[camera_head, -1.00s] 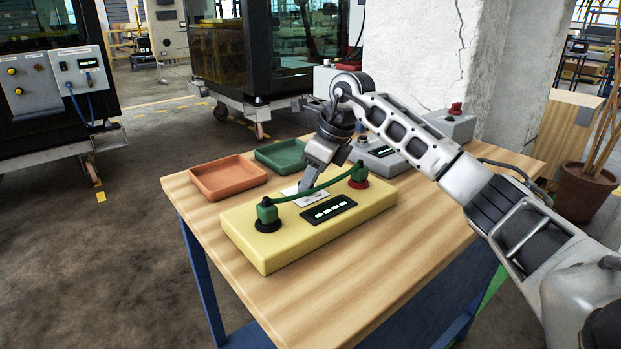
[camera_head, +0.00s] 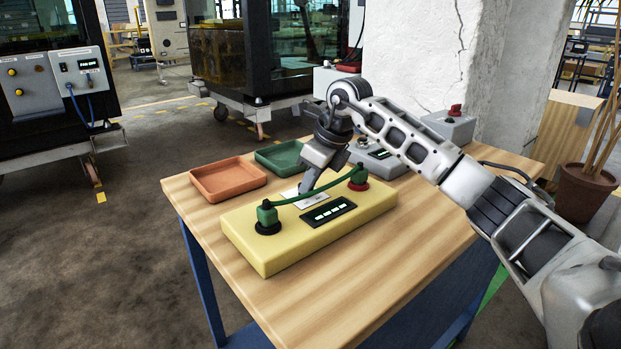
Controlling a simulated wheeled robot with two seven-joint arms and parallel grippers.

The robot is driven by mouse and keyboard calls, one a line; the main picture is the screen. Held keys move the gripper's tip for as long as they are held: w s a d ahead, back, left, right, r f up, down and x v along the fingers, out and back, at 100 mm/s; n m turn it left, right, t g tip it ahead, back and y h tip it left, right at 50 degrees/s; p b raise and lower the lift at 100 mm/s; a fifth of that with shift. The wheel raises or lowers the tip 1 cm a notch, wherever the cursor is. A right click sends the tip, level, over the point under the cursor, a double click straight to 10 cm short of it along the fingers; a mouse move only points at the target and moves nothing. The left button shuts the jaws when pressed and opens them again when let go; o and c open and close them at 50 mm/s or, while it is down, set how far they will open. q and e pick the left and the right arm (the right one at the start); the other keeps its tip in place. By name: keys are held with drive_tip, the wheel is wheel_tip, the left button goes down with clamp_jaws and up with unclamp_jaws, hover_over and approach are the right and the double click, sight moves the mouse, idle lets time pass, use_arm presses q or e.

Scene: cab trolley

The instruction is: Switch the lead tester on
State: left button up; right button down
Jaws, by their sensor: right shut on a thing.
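The lead tester (camera_head: 285,251) is a yellow box on the wooden table. A green lead (camera_head: 312,196) arches over its top, from a green plug in the black socket (camera_head: 267,227) at the left to one at the red socket (camera_head: 358,185) at the right. A black display (camera_head: 329,211) shows several pale lit bars. My right gripper (camera_head: 306,187) points down at the white plate (camera_head: 312,203) on the tester, behind the lead. It is shut on a small part there, seemingly the switch, which its fingers hide. My left gripper is out of view.
A terracotta tray (camera_head: 228,192) and a green tray (camera_head: 272,167) stand empty behind the tester. Grey boxes, one at the back right with a red knob (camera_head: 455,110), stand near the pillar. The table's front is bare.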

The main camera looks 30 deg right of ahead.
drive_tip(key=m, duration=0.1)
drive_tip(key=m+h+p, duration=0.1)
drive_tip(key=m, duration=0.2)
drive_tip(key=shift+s+a+r+t, duration=0.1)
drive_tip(key=shift+a+t, duration=0.15)
drive_tip(key=shift+t, duration=0.15)
drive_tip(key=m+h, duration=0.1)
drive_tip(key=m+p, duration=0.1)
drive_tip(key=m, duration=0.1)
drive_tip(key=shift+a+m+h, duration=0.2)
drive_tip(key=shift+m+h, duration=0.1)
drive_tip(key=shift+h, duration=0.1)
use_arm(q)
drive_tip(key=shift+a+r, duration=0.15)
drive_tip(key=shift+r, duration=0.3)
use_arm(e)
drive_tip(key=shift+a+m+h, duration=0.15)
drive_tip(key=shift+m+h, duration=0.45)
drive_tip(key=shift+m, duration=0.9)
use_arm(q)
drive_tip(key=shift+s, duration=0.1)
use_arm(e)
drive_tip(key=c, duration=1.5)
unclamp_jaws()
